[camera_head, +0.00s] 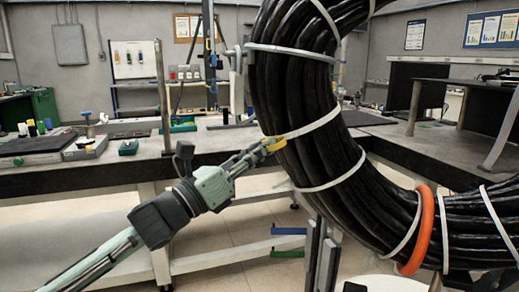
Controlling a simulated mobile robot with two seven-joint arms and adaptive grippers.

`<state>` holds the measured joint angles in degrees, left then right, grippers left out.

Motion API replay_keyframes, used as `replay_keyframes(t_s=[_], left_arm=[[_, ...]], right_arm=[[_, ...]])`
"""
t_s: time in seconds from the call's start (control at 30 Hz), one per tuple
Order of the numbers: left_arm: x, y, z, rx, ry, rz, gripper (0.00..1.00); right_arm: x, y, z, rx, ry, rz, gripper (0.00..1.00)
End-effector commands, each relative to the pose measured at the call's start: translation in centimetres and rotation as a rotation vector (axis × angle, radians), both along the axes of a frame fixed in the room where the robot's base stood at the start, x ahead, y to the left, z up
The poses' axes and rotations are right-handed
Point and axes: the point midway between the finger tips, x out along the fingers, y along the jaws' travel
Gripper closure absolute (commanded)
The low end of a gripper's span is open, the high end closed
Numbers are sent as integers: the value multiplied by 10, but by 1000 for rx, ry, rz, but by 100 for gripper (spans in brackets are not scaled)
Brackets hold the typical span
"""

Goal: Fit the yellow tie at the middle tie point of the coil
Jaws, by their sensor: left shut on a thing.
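A thick coil of black cables (300,90) curves down from the top middle to the lower right. My left gripper (268,146) comes from the lower left and is shut on the small yellow tie (275,144). The tie is at the left edge of the coil, beside the end of a pale band (313,124) that crosses the coil. I cannot tell whether the yellow piece and this band are joined. My right gripper is not in view.
More white bands (334,171) and an orange ring (423,232) go around the coil. A grey support bar (290,52) crosses its upper part. Workbenches (75,178) with tools stand behind.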

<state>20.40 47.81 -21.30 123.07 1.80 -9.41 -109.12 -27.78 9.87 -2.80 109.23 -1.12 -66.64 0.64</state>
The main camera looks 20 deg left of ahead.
Motion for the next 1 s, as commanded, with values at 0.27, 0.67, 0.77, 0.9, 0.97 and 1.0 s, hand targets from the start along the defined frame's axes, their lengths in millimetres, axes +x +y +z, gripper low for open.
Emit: replay_keyframes(t_s=[0.27, 0.67, 0.77, 0.9, 0.97, 1.0], left_arm=[[0, 0, 1, 0, -2, 1, 69], [-1, 1, 0, 0, 0, 1, 58], [-5, 4, -3, 0, 2, 1, 58], [-19, 13, -9, 2, 3, 1, 58], [-27, 18, -13, 3, 5, 1, 58], [-32, 22, -15, 0, 5, 1, 58]], right_arm=[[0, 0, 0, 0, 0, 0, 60], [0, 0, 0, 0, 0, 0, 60], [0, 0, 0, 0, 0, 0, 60], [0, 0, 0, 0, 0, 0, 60], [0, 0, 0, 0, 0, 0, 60], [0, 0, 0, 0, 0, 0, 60]])
